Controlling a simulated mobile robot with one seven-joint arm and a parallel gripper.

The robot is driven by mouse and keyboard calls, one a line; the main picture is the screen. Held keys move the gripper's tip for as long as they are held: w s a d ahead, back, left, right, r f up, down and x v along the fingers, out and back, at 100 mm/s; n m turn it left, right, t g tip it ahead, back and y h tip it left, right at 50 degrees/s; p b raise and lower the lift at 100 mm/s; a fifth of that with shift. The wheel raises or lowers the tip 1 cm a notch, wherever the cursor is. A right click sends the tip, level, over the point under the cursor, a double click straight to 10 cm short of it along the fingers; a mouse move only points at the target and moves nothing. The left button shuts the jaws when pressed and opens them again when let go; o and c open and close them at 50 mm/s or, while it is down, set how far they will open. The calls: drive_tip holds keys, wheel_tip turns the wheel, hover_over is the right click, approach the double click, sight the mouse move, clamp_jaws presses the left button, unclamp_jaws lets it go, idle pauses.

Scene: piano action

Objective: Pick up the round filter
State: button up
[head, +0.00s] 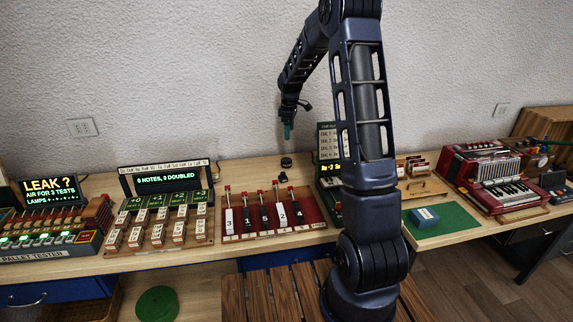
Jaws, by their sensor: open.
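A green round disc (157,303) lies low at the front left, below the bench top.
A red tray of levers (316,218) stands in front of the black pieces. Rows of white blocks (179,234) and a lamp panel (54,192) stand left. A green mat (453,226) with a blue block (424,217) and a red accordion (492,176) are right.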

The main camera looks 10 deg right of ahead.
drive_tip(key=w+f+n, duration=0.2)
drive_tip(key=w+f, duration=0.3)
drive_tip(key=f, duration=0.3)
hover_over(287, 160)
drive_tip(key=shift+g, duration=0.3)
drive_tip(key=f, duration=0.5)
drive_tip(key=shift+w+a+f, duration=0.1)
drive_tip(key=shift+w+a, duration=0.05)
drive_tip(key=shift+a, duration=0.25)
drive_tip(key=shift+d+f, duration=0.2)
drive_tip(key=shift+f, duration=1.2)
drive_tip(key=shift+d+f, duration=0.2)
drive_tip(key=shift+f, duration=1.15)
drive_tip(key=c, duration=1)
